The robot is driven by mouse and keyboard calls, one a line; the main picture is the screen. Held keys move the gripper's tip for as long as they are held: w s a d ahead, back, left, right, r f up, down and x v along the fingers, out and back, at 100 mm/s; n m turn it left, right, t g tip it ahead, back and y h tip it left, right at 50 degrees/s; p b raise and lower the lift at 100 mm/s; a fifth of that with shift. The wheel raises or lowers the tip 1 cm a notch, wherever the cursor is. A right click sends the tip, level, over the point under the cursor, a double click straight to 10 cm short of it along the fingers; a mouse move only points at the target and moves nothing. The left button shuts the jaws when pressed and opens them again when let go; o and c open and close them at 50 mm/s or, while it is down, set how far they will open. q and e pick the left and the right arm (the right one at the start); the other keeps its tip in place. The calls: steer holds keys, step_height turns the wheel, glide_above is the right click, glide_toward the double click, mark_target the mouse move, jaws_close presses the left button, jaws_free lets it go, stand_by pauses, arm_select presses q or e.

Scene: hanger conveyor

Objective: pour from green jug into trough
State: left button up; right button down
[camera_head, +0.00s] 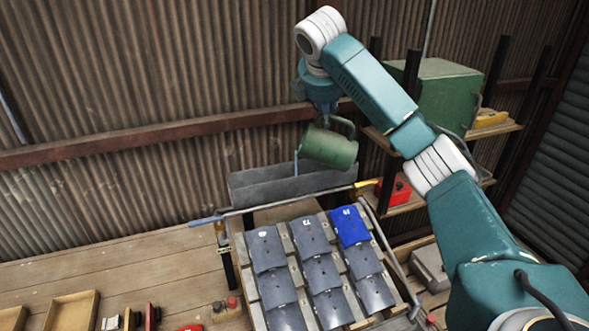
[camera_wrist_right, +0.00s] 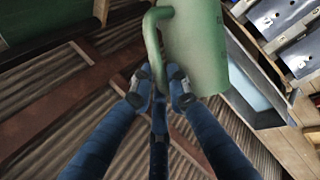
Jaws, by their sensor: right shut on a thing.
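The green jug (camera_head: 330,148) is tilted to the left above the grey trough (camera_head: 255,197), its mouth over the trough. A thin pale-blue stream (camera_head: 296,162) runs down from its lip toward the trough. My right gripper (camera_head: 326,110) is above the jug, shut on its handle. In the right wrist view, the gripper's fingers (camera_wrist_right: 160,88) close around the handle of the jug (camera_wrist_right: 195,45), and part of the trough (camera_wrist_right: 262,100) shows beyond it with a bluish surface inside. The level in the jug is hidden. My left gripper is not in view.
A sloped rack (camera_head: 267,248) of grey tiles and one blue tile (camera_head: 349,227) stands in front of the trough. A shelf at right holds a green box (camera_head: 440,95) and a red case (camera_head: 393,192). A corrugated wall stands behind.

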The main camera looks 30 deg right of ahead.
mark_target(312, 125)
steer(key=shift+w+a+f+h, duration=0.15)
steer(key=shift+w+a+h, duration=0.1)
steer(key=shift+a+h, duration=0.1)
steer(key=shift+w+a+f, duration=0.1)
steer(key=shift+f, duration=0.05)
stand_by(0.7)
steer(key=shift+w+a+f+n+g+h, duration=0.25)
steer(key=shift+w+a+n+g+h, duration=0.05)
steer(key=shift+a+g+h, duration=0.1)
steer(key=shift+a+f, duration=0.1)
steer(key=shift+f, duration=0.1)
stand_by(0.6)
steer(key=shift+w+a+f+g+h, duration=0.3)
steer(key=shift+w+a+f+h, duration=0.05)
steer(key=shift+w+a, duration=0.05)
stand_by(0.5)
steer(key=shift+a+n, duration=0.1)
steer(key=shift+n, duration=0.2)
steer(key=shift+w+a+f+g+h, duration=0.2)
steer(key=shift+w+a+g+h, duration=0.1)
steer(key=shift+w+a+h, duration=0.15)
stand_by(0.8)
